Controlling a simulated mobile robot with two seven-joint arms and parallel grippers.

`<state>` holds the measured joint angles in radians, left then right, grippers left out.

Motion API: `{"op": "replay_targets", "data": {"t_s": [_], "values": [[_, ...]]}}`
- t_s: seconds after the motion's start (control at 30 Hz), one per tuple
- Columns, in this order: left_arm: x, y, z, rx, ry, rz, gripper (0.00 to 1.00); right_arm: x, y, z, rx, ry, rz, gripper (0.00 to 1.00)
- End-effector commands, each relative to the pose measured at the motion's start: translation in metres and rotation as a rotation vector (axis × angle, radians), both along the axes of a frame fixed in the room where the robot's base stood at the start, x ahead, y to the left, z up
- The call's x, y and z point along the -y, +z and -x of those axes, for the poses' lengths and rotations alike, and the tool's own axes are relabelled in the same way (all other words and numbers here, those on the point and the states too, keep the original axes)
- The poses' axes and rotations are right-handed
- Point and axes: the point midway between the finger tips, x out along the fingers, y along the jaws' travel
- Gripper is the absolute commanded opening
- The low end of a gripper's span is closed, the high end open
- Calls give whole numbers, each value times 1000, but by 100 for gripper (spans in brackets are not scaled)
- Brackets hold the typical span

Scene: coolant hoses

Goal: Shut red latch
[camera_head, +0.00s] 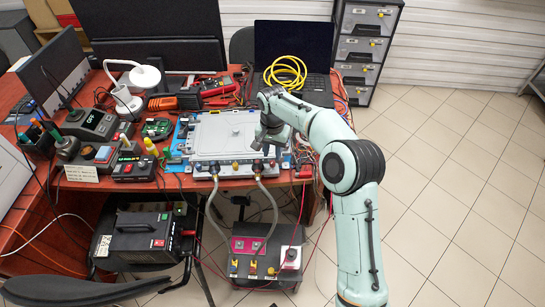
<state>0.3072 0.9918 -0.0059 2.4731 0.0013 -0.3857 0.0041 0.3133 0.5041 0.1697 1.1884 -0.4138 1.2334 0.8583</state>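A flat grey-white unit (222,133) lies on the red desk, with small fittings along its front edge. Two coolant hoses, a left one (211,205) and a right one (272,205), hang from these fittings toward a dark box below. Small red and yellow parts show at the front edge (235,166), but I cannot tell which is the red latch or whether it is shut. My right gripper (264,146) points down over the unit's front right corner. Its fingers are small and dark, and I cannot tell if they touch anything. My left gripper is not in view.
A laptop (293,42) with a coiled yellow cable (286,73) stands behind my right arm. Instruments and tools crowd the desk's left. A box with a pink panel (247,246) and a black case (141,236) sit lower in front. Tiled floor is clear at right.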

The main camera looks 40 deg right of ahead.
Motion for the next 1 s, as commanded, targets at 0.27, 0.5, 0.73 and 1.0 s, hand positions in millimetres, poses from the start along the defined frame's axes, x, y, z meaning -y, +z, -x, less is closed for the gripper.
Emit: {"op": "replay_targets", "data": {"t_s": [0.27, 0.5, 0.73, 1.0], "values": [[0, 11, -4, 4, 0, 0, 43, 0, 64, -1, 4, 0, 1, 32], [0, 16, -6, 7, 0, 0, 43, 0, 87, 0, 1, 0, 0, 32], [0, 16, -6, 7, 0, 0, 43, 0, 89, 1, 0, 0, 0, 32], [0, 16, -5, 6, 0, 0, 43, -3, 80, -1, -3, 15, -5, 32]]}}
